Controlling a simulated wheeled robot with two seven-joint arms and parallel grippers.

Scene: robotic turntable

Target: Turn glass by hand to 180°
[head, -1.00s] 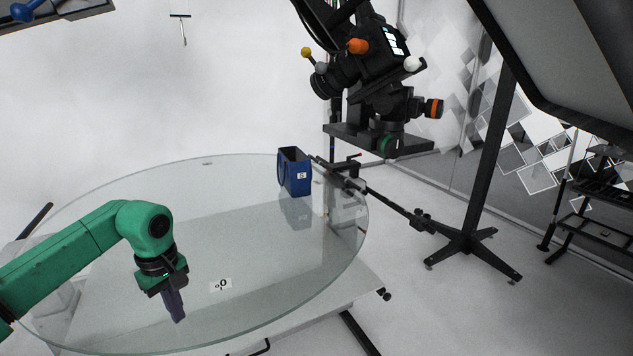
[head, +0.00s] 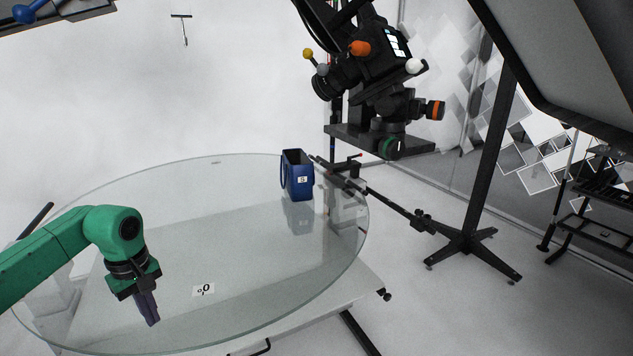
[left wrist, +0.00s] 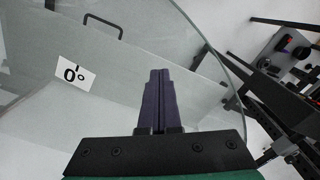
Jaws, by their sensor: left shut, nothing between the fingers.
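The round glass turntable (head: 230,235) fills the middle of the head view. A white 0° label (head: 203,290) lies at its near part, and it also shows in the left wrist view (left wrist: 75,73). A blue mug-like container (head: 298,176) with a handle and a small white tag stands upright near the glass's far right edge. My left gripper (head: 153,322) points down at the near left part of the glass, left of the label. Its purple fingers are shut with nothing between them, also in the left wrist view (left wrist: 158,75). Contact with the glass cannot be told. My right gripper is not in view.
A camera rig (head: 370,75) hangs above and behind the glass at the right. A black stand (head: 470,238) stands on the floor right of it. A white table base (head: 300,310) shows under the glass. A dark panel (head: 575,60) fills the upper right.

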